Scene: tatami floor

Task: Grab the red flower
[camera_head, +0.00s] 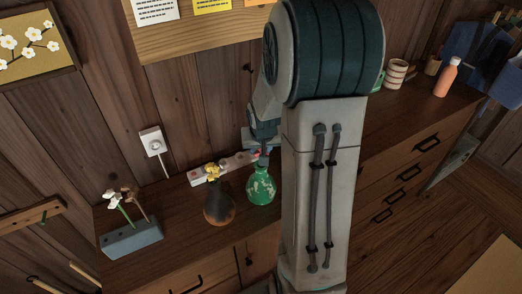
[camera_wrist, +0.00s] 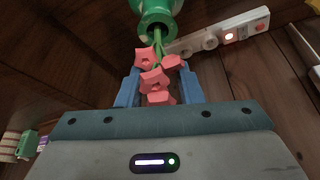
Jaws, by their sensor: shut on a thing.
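The red flower (camera_wrist: 154,80) shows in the wrist view as a cluster of coral-red blossoms on green stems. Its stems run into the mouth of the green vase (camera_wrist: 155,20). My gripper (camera_wrist: 155,75) is shut on the red flower, with one blue finger on each side of the blossoms. In the head view the green vase (camera_head: 261,187) stands on the wooden cabinet, and my gripper (camera_head: 262,150) is just above it. Only a little red of the flower shows there; my arm covers much of the area.
A dark vase with a yellow flower (camera_head: 212,174) stands close left of the green vase. A power strip (camera_head: 232,166) lies behind them. A blue-grey block holder (camera_head: 132,240) with flowers sits at the left end. An orange bottle (camera_head: 446,77) and cups (camera_head: 396,72) stand far right.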

